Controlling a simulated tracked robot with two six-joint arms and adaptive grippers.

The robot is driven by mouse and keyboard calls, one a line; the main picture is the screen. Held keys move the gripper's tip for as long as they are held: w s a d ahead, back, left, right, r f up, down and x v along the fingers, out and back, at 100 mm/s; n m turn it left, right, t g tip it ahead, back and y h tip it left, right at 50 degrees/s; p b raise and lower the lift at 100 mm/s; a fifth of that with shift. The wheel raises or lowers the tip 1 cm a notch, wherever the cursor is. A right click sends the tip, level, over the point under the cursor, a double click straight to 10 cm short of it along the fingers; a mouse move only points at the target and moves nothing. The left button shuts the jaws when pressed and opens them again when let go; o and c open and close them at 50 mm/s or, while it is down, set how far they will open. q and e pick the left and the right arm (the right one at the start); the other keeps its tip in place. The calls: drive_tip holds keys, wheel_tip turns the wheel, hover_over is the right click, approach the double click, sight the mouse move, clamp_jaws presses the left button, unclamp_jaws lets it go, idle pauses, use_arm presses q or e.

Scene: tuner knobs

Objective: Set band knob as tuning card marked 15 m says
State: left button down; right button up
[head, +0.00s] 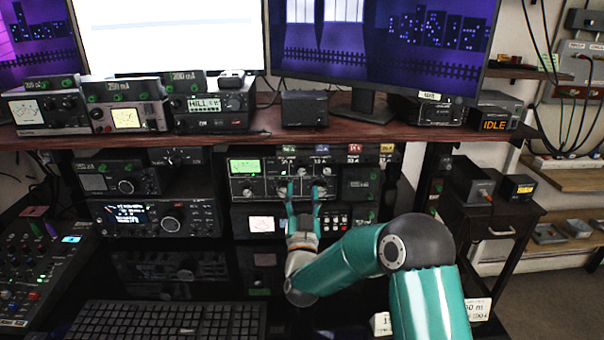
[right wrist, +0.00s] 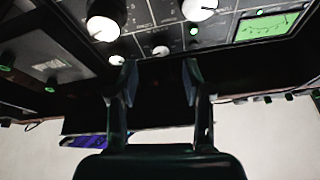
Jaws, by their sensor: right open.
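The tuner (head: 262,194) is the dark unit with a green meter, under the desk shelf. Its face has white-capped knobs, and I cannot tell which one is the band knob. My right gripper (head: 303,192) is open just in front of the tuner's lower face. In the right wrist view the two fingers (right wrist: 158,82) stand apart with nothing between them. Two larger knobs (right wrist: 105,24) and two smaller knobs (right wrist: 160,50) lie beyond the fingertips. A white card (head: 380,323) lies at the bottom, partly hidden by my arm; its writing is not fully legible. My left gripper is not in view.
Another white card (head: 478,309) lies right of my arm, its marking only partly readable. Radios (head: 155,218) stand left of the tuner. A keyboard (head: 170,320) and a mixer (head: 30,270) are in front. The wooden shelf (head: 270,133) overhangs the tuner.

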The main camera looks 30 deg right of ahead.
sight(303, 173)
drive_tip(key=x, duration=0.5)
drive_tip(key=shift+w+p, duration=0.15)
drive_tip(key=shift+p, duration=0.25)
drive_tip(key=c, duration=0.9)
drive_tip(key=shift+d, duration=0.1)
clamp_jaws()
